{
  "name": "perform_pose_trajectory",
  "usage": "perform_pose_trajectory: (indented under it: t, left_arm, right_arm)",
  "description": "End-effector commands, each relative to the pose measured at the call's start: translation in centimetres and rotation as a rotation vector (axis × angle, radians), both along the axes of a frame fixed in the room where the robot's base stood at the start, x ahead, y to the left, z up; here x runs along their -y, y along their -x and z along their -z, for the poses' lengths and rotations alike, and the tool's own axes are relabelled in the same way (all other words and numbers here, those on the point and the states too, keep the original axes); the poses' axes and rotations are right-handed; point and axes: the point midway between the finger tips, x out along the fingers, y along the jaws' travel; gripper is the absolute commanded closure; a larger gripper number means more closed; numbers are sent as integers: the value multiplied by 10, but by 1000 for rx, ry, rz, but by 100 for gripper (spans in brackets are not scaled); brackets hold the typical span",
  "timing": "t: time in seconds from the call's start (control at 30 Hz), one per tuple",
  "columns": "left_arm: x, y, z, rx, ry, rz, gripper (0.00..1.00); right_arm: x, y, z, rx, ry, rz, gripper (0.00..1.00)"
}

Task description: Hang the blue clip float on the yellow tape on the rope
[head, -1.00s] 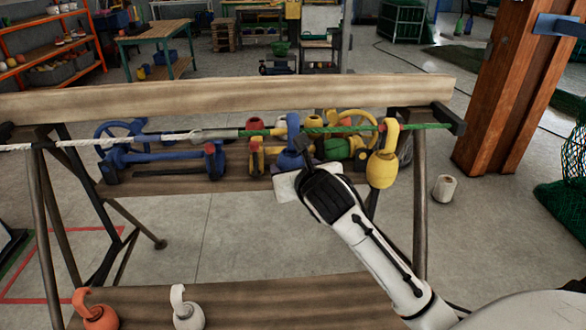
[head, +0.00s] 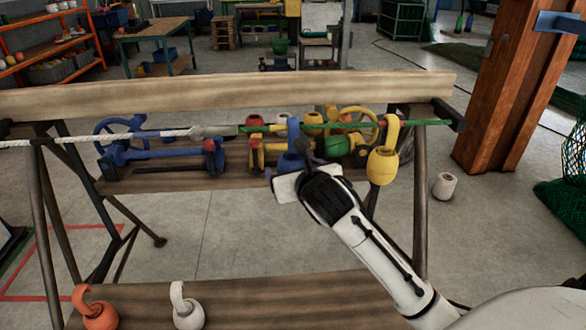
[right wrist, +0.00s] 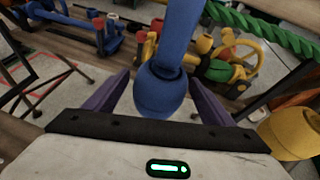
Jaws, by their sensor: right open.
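The blue clip float (head: 291,161) is at the green part of the rope (head: 430,123), its hook up at rope height and its ball below. The hook's top is cut off in the right wrist view, where the ball (right wrist: 160,92) and stem show. My left gripper is not in view.
A yellow clip float (head: 382,165) hangs on the rope to the right. A wooden beam (head: 230,92) runs behind the rope. Blue and yellow gear stands on the shelf behind. An orange float (head: 98,312) and a white float (head: 187,312) lie on the near bench.

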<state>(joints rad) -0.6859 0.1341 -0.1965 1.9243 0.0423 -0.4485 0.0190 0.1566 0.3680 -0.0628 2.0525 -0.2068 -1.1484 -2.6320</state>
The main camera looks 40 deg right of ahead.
Motion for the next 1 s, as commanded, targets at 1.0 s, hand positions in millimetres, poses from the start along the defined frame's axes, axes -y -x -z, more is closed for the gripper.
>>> perform_pose_trajectory:
  t: [1.0]
  left_arm:
    - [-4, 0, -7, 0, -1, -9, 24]
  right_arm:
    - [-36, 89, -39, 0, 0, 0, 23]
